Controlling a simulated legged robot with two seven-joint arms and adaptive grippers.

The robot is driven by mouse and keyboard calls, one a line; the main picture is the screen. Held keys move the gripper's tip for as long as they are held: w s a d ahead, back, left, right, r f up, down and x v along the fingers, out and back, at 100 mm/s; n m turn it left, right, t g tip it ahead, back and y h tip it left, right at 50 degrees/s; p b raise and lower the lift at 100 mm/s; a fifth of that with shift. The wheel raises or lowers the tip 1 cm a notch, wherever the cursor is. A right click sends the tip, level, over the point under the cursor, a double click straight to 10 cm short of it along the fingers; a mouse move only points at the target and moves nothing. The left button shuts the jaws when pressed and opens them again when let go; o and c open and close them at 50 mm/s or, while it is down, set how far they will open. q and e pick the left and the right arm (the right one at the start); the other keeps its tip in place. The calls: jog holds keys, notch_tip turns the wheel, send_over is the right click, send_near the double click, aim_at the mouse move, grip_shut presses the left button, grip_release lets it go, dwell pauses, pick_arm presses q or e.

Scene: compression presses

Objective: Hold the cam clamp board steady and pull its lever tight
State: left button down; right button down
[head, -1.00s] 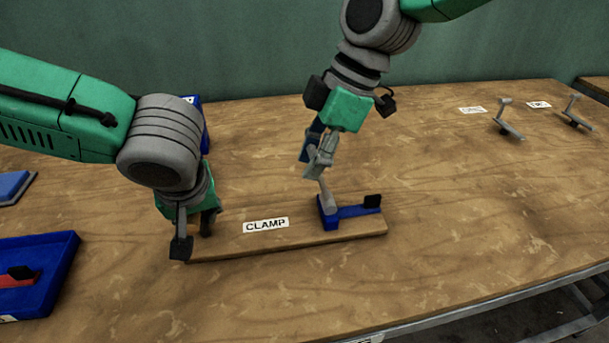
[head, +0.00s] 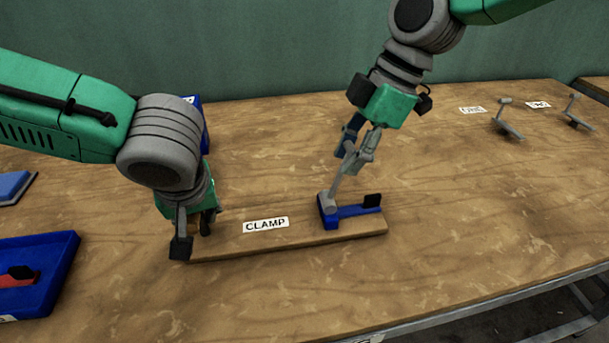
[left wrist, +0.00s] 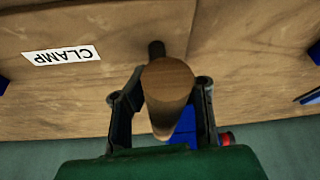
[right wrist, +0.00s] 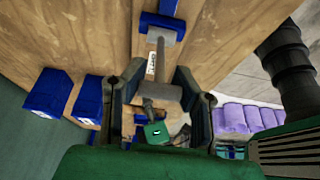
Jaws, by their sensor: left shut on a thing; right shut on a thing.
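The clamp board (head: 295,240) is a wooden plank with a CLAMP label (head: 265,224), lying on the table. A blue clamp (head: 350,210) with a black block (head: 371,200) is on its right end. The grey lever (head: 335,188) rises from the clamp and leans to the right. My right gripper (head: 352,162) is shut on the lever's upper end; the lever also shows in the right wrist view (right wrist: 160,65). My left gripper (head: 195,235) is shut on a wooden post at the board's left end; the post (left wrist: 168,85) stands between the fingers in the left wrist view.
A blue tray (head: 62,285) with a red and black piece is at the front left. Two grey lever fixtures (head: 508,122) (head: 575,113) with labels stand at the back right. The table right of the board is clear.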

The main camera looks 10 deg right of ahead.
pick_arm(q)
jog(key=shift+a+f, duration=0.15)
jog(key=shift+a, duration=0.05)
pick_arm(e)
jog(key=shift+d+f, duration=0.25)
jog(key=shift+d, duration=0.3)
jog(key=shift+d+f, duration=0.2)
jog(key=shift+d, duration=0.35)
jog(key=c, duration=1.2)
grip_release()
jog(key=shift+d, duration=0.1)
pick_arm(q)
jog(key=shift+d, duration=0.1)
pick_arm(e)
jog(key=shift+r, duration=0.1)
jog(key=v, duration=1.1)
jog(key=shift+r, duration=0.35)
pick_arm(q)
jog(key=c, duration=1.4)
grip_release()
jog(key=shift+d, duration=0.1)
pick_arm(e)
jog(key=shift+d, duration=0.1)
